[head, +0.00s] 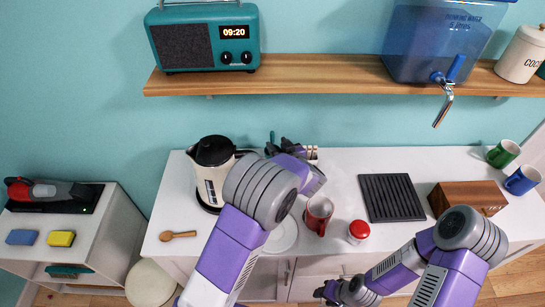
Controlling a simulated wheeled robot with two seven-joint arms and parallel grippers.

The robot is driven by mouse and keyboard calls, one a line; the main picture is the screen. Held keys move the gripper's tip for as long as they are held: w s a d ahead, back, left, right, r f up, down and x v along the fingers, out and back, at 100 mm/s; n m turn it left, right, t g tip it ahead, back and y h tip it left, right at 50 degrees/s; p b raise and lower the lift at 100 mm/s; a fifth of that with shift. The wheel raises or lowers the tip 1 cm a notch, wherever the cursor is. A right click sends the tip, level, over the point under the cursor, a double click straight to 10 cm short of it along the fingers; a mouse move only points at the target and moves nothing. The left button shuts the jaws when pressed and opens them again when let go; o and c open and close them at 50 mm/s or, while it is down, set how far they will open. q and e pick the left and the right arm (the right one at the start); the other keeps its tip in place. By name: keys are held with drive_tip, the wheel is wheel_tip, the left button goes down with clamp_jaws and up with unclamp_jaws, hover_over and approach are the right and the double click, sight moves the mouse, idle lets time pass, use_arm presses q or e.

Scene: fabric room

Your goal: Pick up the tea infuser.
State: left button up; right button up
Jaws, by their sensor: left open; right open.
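I cannot make out the tea infuser for certain; it may be hidden behind my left arm or too small to tell. My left gripper (285,147) is open at the back of the white counter, just right of the kettle (212,172), partly hidden by its own arm. A pale object (313,154) shows beside it, mostly covered by the arm. A red mug (319,213) stands in front of the arm, with a white plate (285,236) to its left. My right gripper (345,291) is open, low in front of the counter's front edge.
A red-lidded jar (358,232), black ribbed mat (391,198), wooden box (467,198), green mug (503,154) and blue mug (522,180) stand to the right. A wooden spoon (178,235) lies at left. A wooden shelf (330,77) overhangs the back.

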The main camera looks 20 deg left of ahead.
sight(273, 140)
use_arm(q)
drive_tip(key=x, duration=0.4)
drive_tip(key=shift+a+r+b, duration=0.15)
drive_tip(key=shift+a+b, duration=0.1)
drive_tip(key=shift+b, duration=0.1)
clamp_jaws()
